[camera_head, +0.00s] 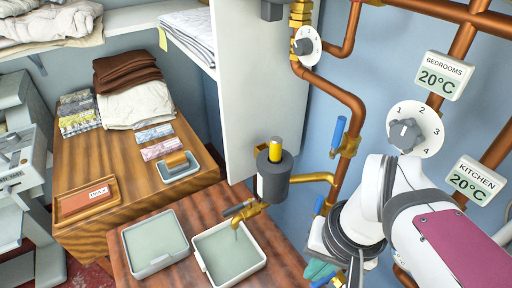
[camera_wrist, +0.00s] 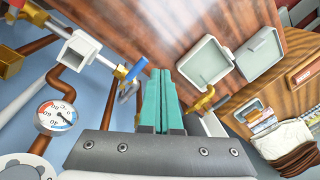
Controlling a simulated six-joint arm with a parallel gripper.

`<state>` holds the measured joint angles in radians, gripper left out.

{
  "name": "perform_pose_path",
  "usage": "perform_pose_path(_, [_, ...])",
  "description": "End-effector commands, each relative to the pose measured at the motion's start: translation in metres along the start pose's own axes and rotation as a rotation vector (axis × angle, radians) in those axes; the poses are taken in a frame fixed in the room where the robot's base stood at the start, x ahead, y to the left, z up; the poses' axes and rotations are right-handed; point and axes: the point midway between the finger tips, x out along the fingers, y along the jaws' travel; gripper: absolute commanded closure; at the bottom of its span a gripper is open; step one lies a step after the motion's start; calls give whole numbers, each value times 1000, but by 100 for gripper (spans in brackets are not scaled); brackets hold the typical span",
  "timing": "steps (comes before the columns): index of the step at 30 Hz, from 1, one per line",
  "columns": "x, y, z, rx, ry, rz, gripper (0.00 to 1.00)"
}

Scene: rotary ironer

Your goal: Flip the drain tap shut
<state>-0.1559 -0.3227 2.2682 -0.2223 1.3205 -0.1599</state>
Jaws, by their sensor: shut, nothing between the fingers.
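The drain tap (camera_head: 250,213) is a small brass tap with a dark grey lever, on the underside of the grey cylinder (camera_head: 274,178). Its spout points down over a pale tray (camera_head: 262,262); a thin pale streak below it may be water. The tap's brass also shows in the wrist view (camera_wrist: 204,100), right of my fingers. My gripper (camera_head: 320,270) is at the bottom of the head view, right of the tap and apart from it. In the wrist view its teal fingers (camera_wrist: 161,76) are together, with nothing between them. I cannot tell the lever's exact setting.
A second pale tray (camera_head: 156,268) sits on the left of the wooden top. Copper pipes with a blue-handled valve (camera_head: 338,134) stand between the cylinder and my arm. A dial gauge (camera_wrist: 56,117) is left of my fingers in the wrist view. A white panel (camera_head: 250,90) rises behind the tap.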

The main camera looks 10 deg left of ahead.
Motion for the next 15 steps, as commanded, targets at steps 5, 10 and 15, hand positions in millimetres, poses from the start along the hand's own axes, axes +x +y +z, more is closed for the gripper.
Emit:
perform_pose_path(5, [-9, -103, -94, -499, 104, -17, 100])
perform_pose_path(10, [-2, -185, -132, -809, 184, -30, 100])
perform_pose_path(15, [1, -214, -141, -910, 213, -35, 100])
